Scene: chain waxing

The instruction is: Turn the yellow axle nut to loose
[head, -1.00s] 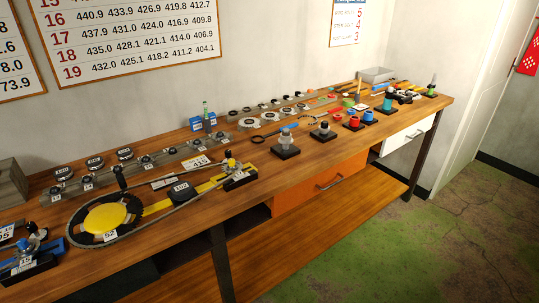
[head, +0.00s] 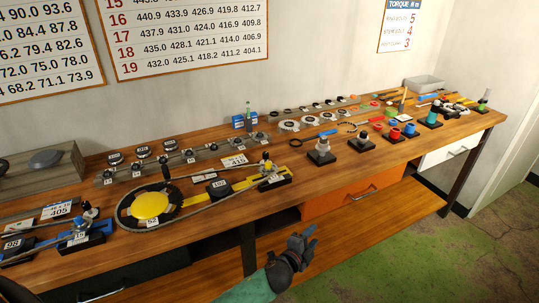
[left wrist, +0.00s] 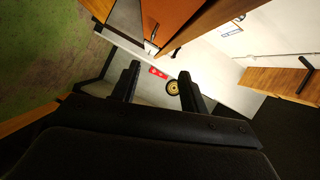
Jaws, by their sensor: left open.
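A yellow chain rig (head: 192,199) lies on the bench, with a large yellow-centred sprocket (head: 150,205) marked 52 at its left and a chain running around it. Its right end carries a small upright axle fitting (head: 266,165) beside a 415 card. My left gripper (head: 301,243) is open and empty, in front of the bench edge and below the rig's right end. The left wrist view shows its two fingers (left wrist: 161,86) apart with nothing between them. My right gripper is not in view.
The wooden bench (head: 210,245) has an orange drawer (head: 345,193) and a white drawer (head: 450,150). Black stands with a grey fitting (head: 321,150) and coloured cups (head: 394,133) sit right of the rig. Blue-based tools (head: 82,235) lie at left. The floor in front is clear.

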